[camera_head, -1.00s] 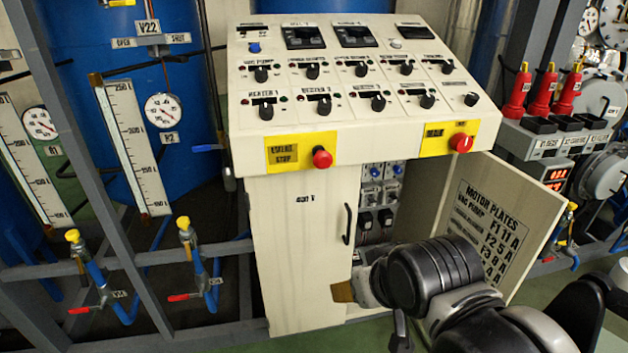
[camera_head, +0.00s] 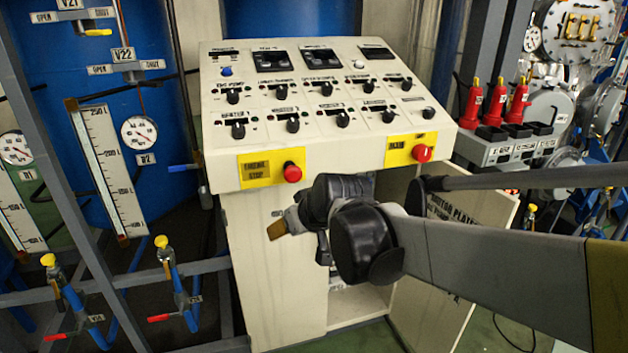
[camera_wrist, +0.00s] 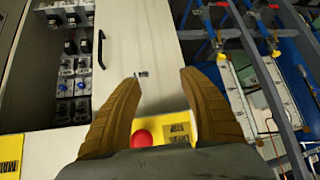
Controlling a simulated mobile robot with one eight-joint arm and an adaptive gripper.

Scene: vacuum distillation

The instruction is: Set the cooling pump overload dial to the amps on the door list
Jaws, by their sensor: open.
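The open cabinet bay under the sloped console shows in the wrist view at the left, with overload units (camera_wrist: 70,85) carrying small blue dials and black switches in rows. I cannot tell which dial is the cooling pump's, and their scales are too small to read. In the head view my arm hides most of the bay. The open door (camera_head: 425,305) bears the list headed "MOTOR PLATES" (camera_head: 450,212), mostly covered by my arm; its amps cannot be read now. My gripper (camera_wrist: 157,78) is open and empty, before the closed cabinet panel (camera_wrist: 135,40), right of the dials in the wrist view.
Two red stop buttons (camera_head: 292,172) (camera_head: 422,153) jut from the console's front edge; one shows between my fingers in the wrist view (camera_wrist: 142,138). A black door handle (camera_wrist: 101,48) stands between fingers and dials. Pipes and blue valves (camera_head: 180,290) lie left.

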